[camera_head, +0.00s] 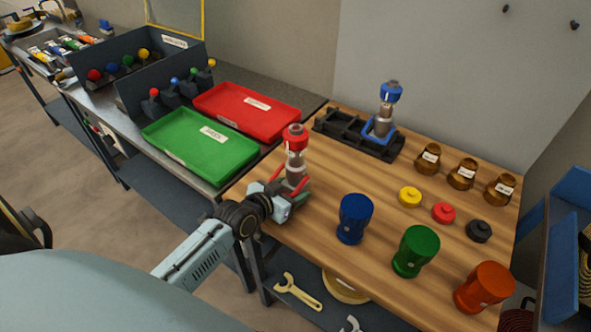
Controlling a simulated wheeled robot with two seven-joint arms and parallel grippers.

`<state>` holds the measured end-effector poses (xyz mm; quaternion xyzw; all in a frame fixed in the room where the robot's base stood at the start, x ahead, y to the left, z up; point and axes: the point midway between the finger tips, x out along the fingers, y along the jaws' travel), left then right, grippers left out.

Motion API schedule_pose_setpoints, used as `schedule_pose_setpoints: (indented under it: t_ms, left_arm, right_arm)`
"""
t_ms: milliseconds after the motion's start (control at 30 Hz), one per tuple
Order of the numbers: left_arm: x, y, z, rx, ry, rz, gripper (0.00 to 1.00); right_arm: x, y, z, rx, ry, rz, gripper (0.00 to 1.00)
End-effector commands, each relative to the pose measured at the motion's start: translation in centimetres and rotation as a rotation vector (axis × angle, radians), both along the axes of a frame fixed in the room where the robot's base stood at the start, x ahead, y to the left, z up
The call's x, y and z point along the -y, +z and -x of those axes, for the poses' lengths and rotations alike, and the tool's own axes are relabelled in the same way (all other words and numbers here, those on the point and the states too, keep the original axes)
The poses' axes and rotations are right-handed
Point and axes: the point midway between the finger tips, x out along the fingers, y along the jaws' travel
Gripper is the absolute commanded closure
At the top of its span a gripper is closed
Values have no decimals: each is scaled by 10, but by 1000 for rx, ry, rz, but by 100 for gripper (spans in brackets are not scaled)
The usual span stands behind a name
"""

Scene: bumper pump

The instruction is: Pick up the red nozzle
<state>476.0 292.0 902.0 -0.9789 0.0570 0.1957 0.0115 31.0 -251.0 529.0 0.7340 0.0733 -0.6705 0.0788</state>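A pump with a red top (295,138) stands upright at the left edge of the wooden table, with a clear section and a red frame lower down. Small red-tipped pieces are in the dark bins: one in the front bin (154,93) and one in the back bin (95,75). I cannot tell for sure which of these is the red nozzle. My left gripper (284,197) is low at the front of the red-topped pump, overlapping its base in the picture. Its fingers are not clear, so its opening and any contact are hidden. My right gripper is not in view.
A green tray (178,153) and a red tray (222,117) lie left of the pump. Blue (354,219), green (415,251) and orange (484,287) cups line the front. Brown parts and round caps are at right.

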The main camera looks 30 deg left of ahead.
Motion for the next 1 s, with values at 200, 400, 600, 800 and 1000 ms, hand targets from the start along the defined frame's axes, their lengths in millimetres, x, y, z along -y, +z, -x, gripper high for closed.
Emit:
schedule_pose_setpoints:
  t_ms: [200, 400, 600, 800, 1000]
  left_arm:
    - [0, 1, 0, 3, 0, 0, 68]
    - [0, 4, -2, 11, 1, 0, 92]
    - [0, 5, -2, 10, 1, 0, 92]
    - [0, 25, -2, 12, 0, -1, 92]
    - [0, 65, -2, 13, -1, 0, 92]
  right_arm:
    - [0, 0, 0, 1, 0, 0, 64]
    - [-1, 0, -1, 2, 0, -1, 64]
    - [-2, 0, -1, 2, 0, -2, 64]
    - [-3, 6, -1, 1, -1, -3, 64]
    - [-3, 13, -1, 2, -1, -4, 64]
